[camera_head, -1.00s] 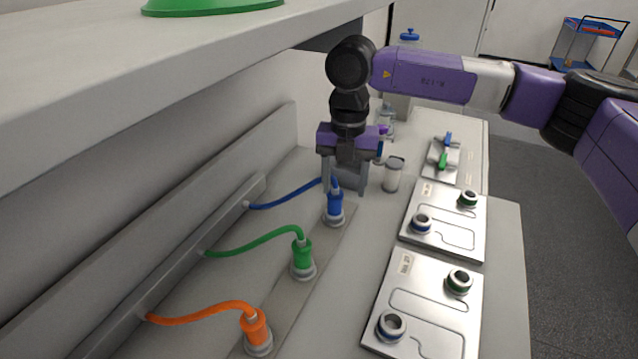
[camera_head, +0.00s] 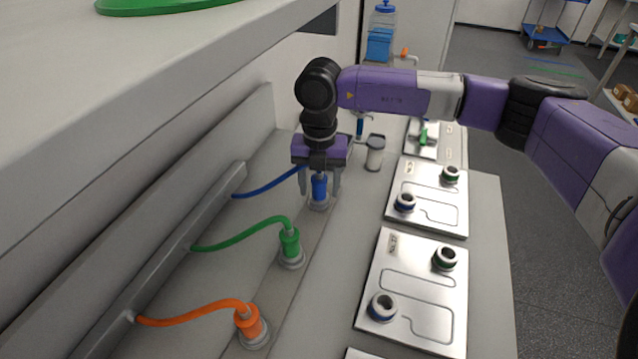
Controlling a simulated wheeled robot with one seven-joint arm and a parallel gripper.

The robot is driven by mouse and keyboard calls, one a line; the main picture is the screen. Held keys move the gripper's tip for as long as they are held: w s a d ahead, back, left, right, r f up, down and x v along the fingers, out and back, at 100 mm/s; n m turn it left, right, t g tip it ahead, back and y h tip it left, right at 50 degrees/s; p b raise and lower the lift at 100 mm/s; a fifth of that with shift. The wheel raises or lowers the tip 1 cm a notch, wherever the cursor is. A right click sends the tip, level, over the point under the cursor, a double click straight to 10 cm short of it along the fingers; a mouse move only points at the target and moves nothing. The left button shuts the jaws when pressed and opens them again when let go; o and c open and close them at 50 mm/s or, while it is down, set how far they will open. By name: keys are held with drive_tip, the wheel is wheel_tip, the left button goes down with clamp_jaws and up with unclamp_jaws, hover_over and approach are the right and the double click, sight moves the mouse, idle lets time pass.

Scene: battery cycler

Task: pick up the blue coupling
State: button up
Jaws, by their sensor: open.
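The blue coupling (camera_head: 319,188) stands upright in a grey socket on a strip along the bench. A blue hose (camera_head: 262,190) runs from its top to the rail on the left. My gripper (camera_head: 320,190) points down over it, open, with one finger on each side of the coupling. I cannot tell whether the fingers touch it. The coupling's top is partly hidden by the gripper.
A green coupling (camera_head: 290,246) and an orange coupling (camera_head: 250,325) stand nearer on the same strip, with hoses to the rail. Metal plates (camera_head: 447,215) with ringed ports lie to the right. A grey lidded jar (camera_head: 374,155) stands behind right. A shelf (camera_head: 200,60) overhangs at upper left.

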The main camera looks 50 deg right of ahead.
clamp_jaws()
idle(0.4)
wheel_tip(320, 180, up, 10)
drive_tip(key=shift+f+b, duration=0.1)
drive_tip(key=shift+b, duration=0.6)
drive_tip(key=c, duration=0.6)
unclamp_jaws()
clamp_jaws()
